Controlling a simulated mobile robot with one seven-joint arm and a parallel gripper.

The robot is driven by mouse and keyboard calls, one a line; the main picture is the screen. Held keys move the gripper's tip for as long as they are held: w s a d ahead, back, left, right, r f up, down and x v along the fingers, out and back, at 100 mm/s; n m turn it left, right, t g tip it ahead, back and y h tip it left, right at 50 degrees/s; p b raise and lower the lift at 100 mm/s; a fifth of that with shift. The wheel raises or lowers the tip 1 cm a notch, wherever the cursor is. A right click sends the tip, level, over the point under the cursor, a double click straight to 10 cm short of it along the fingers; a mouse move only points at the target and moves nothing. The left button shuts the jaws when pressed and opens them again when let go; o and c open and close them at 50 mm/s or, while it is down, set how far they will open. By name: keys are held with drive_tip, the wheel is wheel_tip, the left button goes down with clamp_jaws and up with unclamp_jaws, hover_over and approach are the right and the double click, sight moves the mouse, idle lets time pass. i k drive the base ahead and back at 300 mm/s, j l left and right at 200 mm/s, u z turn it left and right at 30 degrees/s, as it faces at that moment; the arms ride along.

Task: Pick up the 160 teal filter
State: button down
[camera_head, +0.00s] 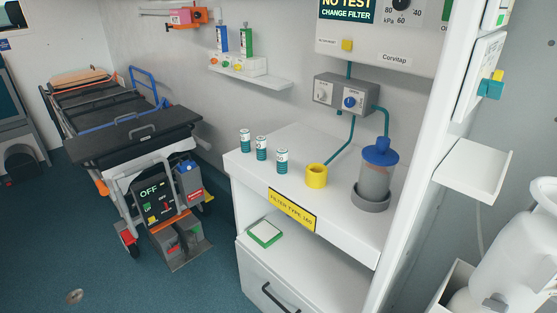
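Three small upright cylinders with white upper parts and teal lower parts stand in a row on the white counter (312,150). They are the left filter (245,141), the middle filter (262,148) and the right filter (282,161). Their printed labels are too small to read, so I cannot tell which one is the 160. A yellow sign (291,209) on the counter's front edge reads "FILTER TYPE 160". My gripper is not in view.
Right of the filters stand an open yellow cup (316,176) and a clear canister with a blue lid (377,172), joined by teal tubing to a grey valve box (347,94). A stretcher (130,125) stands left. Floor (215,270) is clear before the counter.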

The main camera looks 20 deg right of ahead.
sight(282, 154)
drive_tip(key=z, duration=0.9)
drive_tip(key=i+j+z, duration=0.1)
drive_tip(key=z, duration=0.25)
drive_tip(key=j+z, duration=0.3)
drive_tip(key=i+j+z, duration=0.1)
drive_tip(key=j+z, duration=0.6)
drive_tip(key=j, duration=1.2)
